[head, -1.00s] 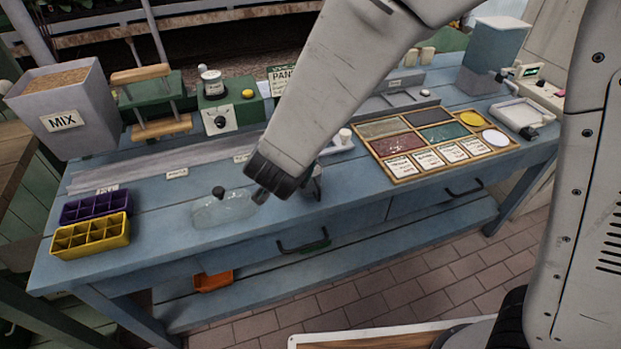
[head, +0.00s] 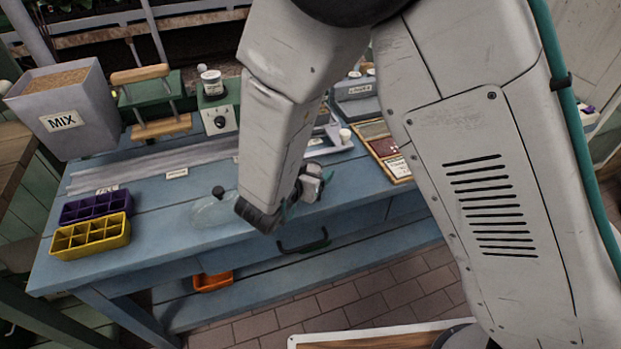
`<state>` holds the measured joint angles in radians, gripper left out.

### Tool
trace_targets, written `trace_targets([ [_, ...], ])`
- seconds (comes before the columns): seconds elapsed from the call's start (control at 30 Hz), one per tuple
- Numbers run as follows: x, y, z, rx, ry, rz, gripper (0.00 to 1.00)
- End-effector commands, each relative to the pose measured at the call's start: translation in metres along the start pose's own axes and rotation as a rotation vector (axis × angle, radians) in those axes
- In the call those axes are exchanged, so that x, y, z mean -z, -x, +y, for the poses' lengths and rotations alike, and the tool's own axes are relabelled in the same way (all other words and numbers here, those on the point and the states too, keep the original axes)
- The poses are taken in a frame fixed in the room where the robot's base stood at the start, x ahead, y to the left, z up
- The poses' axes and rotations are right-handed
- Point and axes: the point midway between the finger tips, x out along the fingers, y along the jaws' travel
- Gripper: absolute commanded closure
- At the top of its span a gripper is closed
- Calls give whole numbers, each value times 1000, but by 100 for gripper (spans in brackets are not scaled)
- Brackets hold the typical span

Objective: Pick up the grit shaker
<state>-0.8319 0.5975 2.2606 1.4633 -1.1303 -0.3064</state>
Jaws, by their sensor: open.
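No object here carries a label I can read as grit shaker. My gripper (head: 308,194) is open over the front edge of the blue bench, partly hidden by my wrist. It looks empty and is well to the right of and in front of the jar. My arm hides much of the bench's right half.
Purple (head: 97,205) and yellow (head: 92,237) cell trays sit at the bench's left end. A grey MIX bin (head: 62,112) stands behind them. A sectioned wooden tray (head: 392,167) is partly covered.

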Motion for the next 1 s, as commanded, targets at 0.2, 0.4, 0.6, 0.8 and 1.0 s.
trace_targets([
  [0.2, 0, -6, 0, 2, 0, 0, 21],
  [0.4, 0, -6, 0, 2, 0, -1, 52],
  [0.6, 0, -6, 0, 2, 0, 0, 75],
  [0.8, 1, -5, 0, 2, -1, 0, 75],
  [1.0, 13, -1, -1, 2, -3, 0, 75],
])
